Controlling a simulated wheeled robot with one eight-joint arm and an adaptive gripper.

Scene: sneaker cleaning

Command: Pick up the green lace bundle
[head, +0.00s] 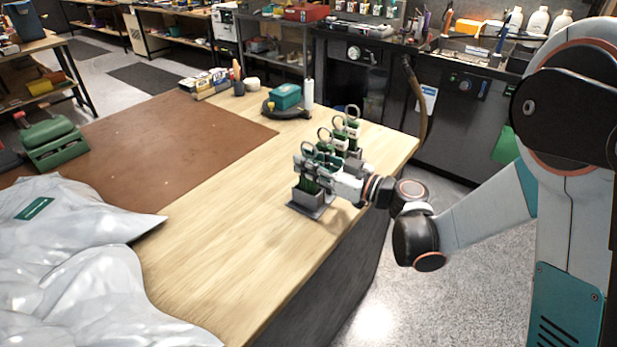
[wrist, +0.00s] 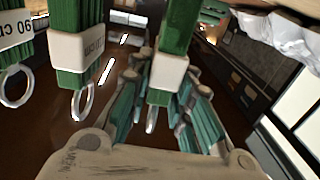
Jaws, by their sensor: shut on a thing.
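Green lace bundles with white bands and metal rings stand in a row on the wooden workbench (head: 215,240) in the head view. My gripper (head: 312,172) is at the near end of this row, above a small grey holder (head: 309,200). In the wrist view, which appears upside down, a green lace bundle (wrist: 168,75) with a white band lies between my two fingers (wrist: 165,95), and they are shut on it. Two other bundles (wrist: 80,50) with rings and white "90 cm" bands show to the left. The held bundle is partly hidden by my gripper in the head view.
Other bundles (head: 345,133) stand close behind my gripper. A teal box (head: 286,96) and a white cylinder (head: 307,93) are farther back. Silvery bags (head: 75,265) cover the near left. The bench front between them and the row is clear.

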